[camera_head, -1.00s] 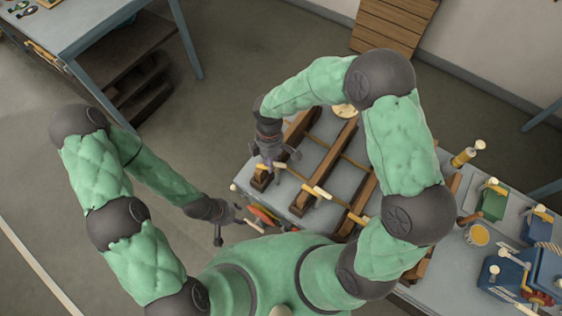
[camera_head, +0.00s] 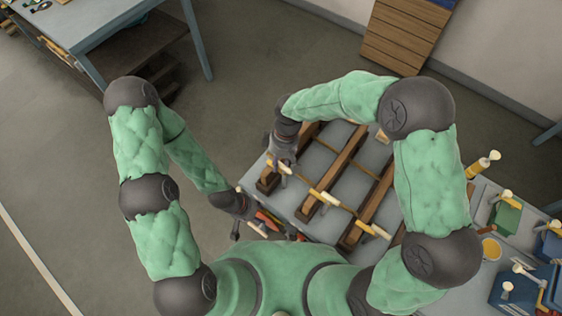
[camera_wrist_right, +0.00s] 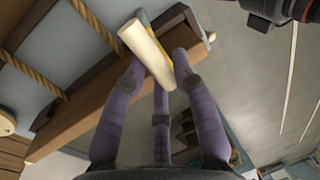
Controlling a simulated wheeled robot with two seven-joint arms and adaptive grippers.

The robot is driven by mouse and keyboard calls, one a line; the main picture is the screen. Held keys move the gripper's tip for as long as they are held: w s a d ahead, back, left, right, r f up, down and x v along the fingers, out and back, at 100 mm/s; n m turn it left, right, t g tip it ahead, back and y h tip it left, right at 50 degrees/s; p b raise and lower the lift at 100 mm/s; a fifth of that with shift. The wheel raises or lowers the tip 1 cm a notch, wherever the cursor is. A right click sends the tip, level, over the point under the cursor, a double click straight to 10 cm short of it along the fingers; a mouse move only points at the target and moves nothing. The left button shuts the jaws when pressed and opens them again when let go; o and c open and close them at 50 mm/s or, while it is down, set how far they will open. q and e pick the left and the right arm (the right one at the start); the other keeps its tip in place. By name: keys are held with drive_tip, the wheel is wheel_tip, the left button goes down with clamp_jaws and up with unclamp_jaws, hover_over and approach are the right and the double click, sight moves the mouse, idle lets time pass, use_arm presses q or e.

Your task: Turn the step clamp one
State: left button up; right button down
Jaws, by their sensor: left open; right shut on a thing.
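Cream-handled clamps sit along the near ends of dark wooden beams on a grey table. My right gripper (camera_head: 282,168) is over the near end of the leftmost beam (camera_head: 268,181). In the right wrist view its purple fingers (camera_wrist_right: 160,68) are shut on a cream clamp handle (camera_wrist_right: 143,50) with a yellow part behind it, beside the brown beam (camera_wrist_right: 90,118). Which clamp is step clamp one is not marked. Other handles show at the middle beam (camera_head: 325,198) and the right beam (camera_head: 373,230). My left gripper (camera_head: 252,228) is open and empty by the table's near left edge.
Red and green tools (camera_head: 268,220) lie at the table's near edge, close to my left gripper. Blue and green boxes with cream handles (camera_head: 505,215) and a yellow round tin (camera_head: 490,248) stand at the right. Open floor lies to the left.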

drive_tip(key=shift+s+f, duration=0.35)
drive_tip(key=shift+s, duration=0.15)
drive_tip(key=c, duration=1.1)
unclamp_jaws()
drive_tip(key=shift+w, duration=0.1)
drive_tip(key=shift+o, duration=0.2)
drive_tip(key=shift+r, duration=0.2)
drive_tip(key=shift+w, duration=0.1)
drive_tip(key=shift+w+r, duration=0.15)
drive_tip(key=shift+r, duration=0.05)
wheel_tip(320, 180, up, 11)
drive_tip(key=w+d, duration=0.1)
drive_tip(key=shift+w+d+r, duration=0.15)
drive_tip(key=shift+w+d, duration=0.05)
drive_tip(key=shift+w, duration=0.05)
